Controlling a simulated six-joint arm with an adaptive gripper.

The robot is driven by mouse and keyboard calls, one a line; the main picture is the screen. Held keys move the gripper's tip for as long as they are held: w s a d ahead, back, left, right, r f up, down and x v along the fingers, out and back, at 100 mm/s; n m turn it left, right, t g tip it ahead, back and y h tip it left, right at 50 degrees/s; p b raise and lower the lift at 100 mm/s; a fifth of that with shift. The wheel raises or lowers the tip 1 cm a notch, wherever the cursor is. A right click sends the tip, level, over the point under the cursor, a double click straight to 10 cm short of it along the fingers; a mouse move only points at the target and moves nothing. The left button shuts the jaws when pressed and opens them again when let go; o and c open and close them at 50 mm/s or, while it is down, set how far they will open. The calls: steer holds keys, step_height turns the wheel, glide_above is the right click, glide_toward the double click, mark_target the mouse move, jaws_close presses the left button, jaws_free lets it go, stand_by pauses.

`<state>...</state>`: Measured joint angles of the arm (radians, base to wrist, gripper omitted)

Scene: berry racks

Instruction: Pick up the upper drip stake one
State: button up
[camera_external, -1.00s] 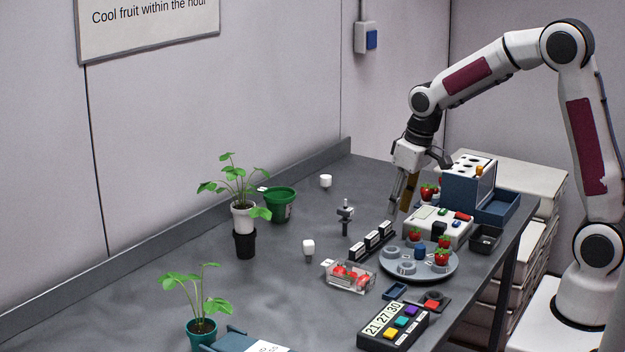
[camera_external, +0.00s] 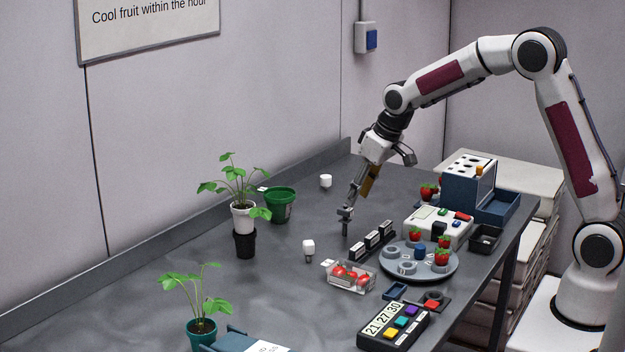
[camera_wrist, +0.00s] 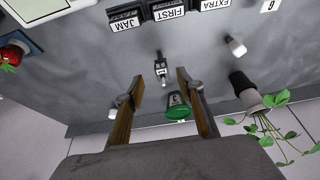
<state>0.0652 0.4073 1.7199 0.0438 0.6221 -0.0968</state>
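A small dark grey upright piece (camera_external: 346,229) with a wider top stands in the middle of the table; it looks like the drip stake, but I cannot read which one. In the wrist view this piece (camera_wrist: 161,66) shows a pale label and lies near the line between my fingertips, beyond them. My gripper (camera_external: 350,205) points down and is tilted, its tips at or just above the piece's top. In the wrist view my gripper (camera_wrist: 160,77) is open, with nothing clearly between the fingers. Whether the fingers touch the piece cannot be told.
White-capped pieces (camera_external: 325,181) (camera_external: 308,248) stand left of it. A green pot (camera_external: 281,204) and a potted plant (camera_external: 243,218) stand further left. Black labelled blocks (camera_external: 371,240), a clear fruit box (camera_external: 350,276) and a round grey tray (camera_external: 405,274) are to the right and front.

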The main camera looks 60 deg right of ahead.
mark_target(348, 209)
steer(key=shift+x, duration=1.3)
steer(key=shift+f, duration=0.1)
steer(key=shift+w+x, duration=0.2)
steer(key=shift+x, duration=2.3)
steer(key=shift+a, duration=0.15)
steer(key=shift+c, duration=0.5)
steer(key=c, duration=0.8)
